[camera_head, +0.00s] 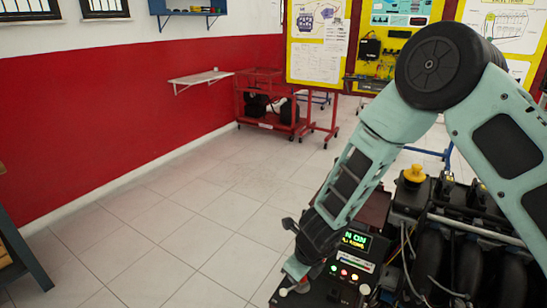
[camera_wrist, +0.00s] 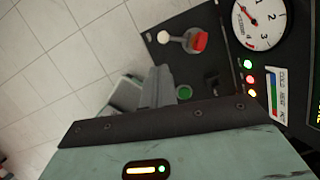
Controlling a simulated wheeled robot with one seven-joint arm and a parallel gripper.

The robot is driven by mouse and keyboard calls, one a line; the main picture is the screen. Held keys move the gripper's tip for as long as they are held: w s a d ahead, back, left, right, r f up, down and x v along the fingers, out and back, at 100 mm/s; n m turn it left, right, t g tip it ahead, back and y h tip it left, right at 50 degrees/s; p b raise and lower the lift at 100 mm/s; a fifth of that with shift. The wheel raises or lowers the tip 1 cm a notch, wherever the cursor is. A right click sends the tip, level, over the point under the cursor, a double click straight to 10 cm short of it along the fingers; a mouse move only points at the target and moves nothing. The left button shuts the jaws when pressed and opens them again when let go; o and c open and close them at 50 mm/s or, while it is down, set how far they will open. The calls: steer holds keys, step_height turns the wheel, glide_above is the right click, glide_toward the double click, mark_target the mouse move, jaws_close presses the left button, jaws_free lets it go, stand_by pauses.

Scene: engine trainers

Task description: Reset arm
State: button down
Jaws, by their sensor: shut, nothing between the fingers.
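My gripper (camera_wrist: 160,85) is shut and empty in the wrist view, over the left edge of the black control panel (camera_wrist: 215,60). In the head view my arm reaches down from the right, and the fingers are largely hidden behind the wrist. The panel shows a red switch (camera_wrist: 199,41), a green button (camera_wrist: 184,92), a white-faced gauge (camera_wrist: 262,18) and green, red and yellow lamps. In the head view, the panel's green-lit display (camera_head: 355,240) shows beside my wrist. I cannot tell whether the fingertips touch the panel.
The engine trainer (camera_head: 460,255) with black hoses and a yellow cap (camera_head: 414,173) fills the lower right. A red wheeled stand (camera_head: 270,105) and yellow poster boards (camera_head: 318,40) stand at the back. The tiled floor (camera_head: 180,230) to the left is clear.

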steer(key=s+a+r+n+g+y, duration=0.1)
steer(key=s+a+r+n, duration=0.1)
steer(key=s+r+n, duration=0.55)
steer(key=s+a+r+n+g+y, duration=0.15)
steer(key=s+r+n, duration=0.25)
steer(key=r+n, duration=0.65)
steer(key=s+d+r+n+h, duration=0.4)
steer(key=s+d+r+n, duration=0.2)
steer(key=s+d+n, duration=0.4)
steer(key=s+n, duration=0.3)
steer(key=n, duration=0.3)
steer(key=shift+s+d+r+n, duration=0.2)
steer(key=shift+s+n, duration=0.1)
